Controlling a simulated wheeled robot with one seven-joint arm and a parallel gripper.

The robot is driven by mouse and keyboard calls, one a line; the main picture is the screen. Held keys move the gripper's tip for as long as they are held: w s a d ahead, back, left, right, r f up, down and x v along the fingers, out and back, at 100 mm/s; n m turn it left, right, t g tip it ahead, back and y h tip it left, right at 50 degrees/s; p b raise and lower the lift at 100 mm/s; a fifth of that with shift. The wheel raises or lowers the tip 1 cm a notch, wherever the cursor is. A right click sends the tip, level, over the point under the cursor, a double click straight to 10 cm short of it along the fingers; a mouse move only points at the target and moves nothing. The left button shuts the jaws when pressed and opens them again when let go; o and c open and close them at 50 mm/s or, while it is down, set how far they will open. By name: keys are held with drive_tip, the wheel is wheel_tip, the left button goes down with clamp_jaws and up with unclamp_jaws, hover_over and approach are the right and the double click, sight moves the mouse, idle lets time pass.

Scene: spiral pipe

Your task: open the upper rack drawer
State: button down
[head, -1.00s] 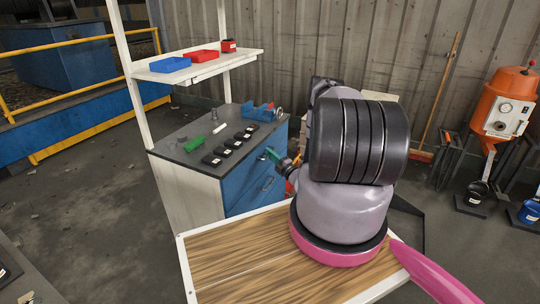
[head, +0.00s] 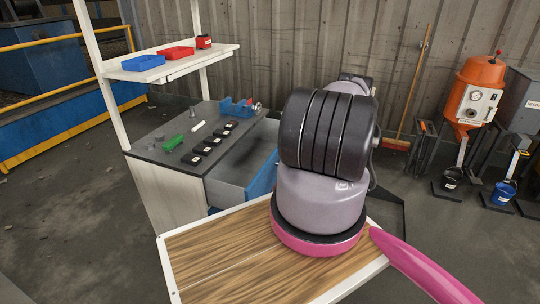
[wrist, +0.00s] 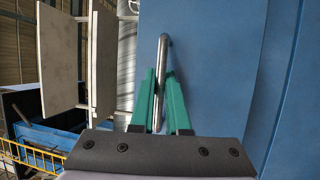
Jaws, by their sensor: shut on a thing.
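The upper drawer (head: 229,180) of the rack is pulled out, and its grey inside shows in the head view. Its blue front (head: 262,175) is partly hidden behind my arm. In the wrist view the blue front (wrist: 210,60) fills the right side, with a metal bar handle (wrist: 162,60) on it. My gripper (wrist: 162,95) has green fingers on both sides of the handle and is shut on it. In the head view my gripper is hidden behind my arm.
The rack's dark top (head: 165,135) holds several black items (head: 203,149), a green item (head: 173,142) and a blue vise (head: 238,107). A shelf (head: 205,58) above carries blue and red bins. An orange machine (head: 476,95) stands at the right.

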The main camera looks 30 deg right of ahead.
drive_tip(key=s+d, duration=0.4)
drive_tip(key=s, duration=0.1)
drive_tip(key=shift+s, duration=0.25)
drive_tip(key=c, duration=0.9)
unclamp_jaws()
drive_tip(key=shift+d, duration=0.1)
drive_tip(key=v, duration=1)
drive_tip(key=shift+s+d+f, duration=0.1)
drive_tip(key=shift+s, duration=0.25)
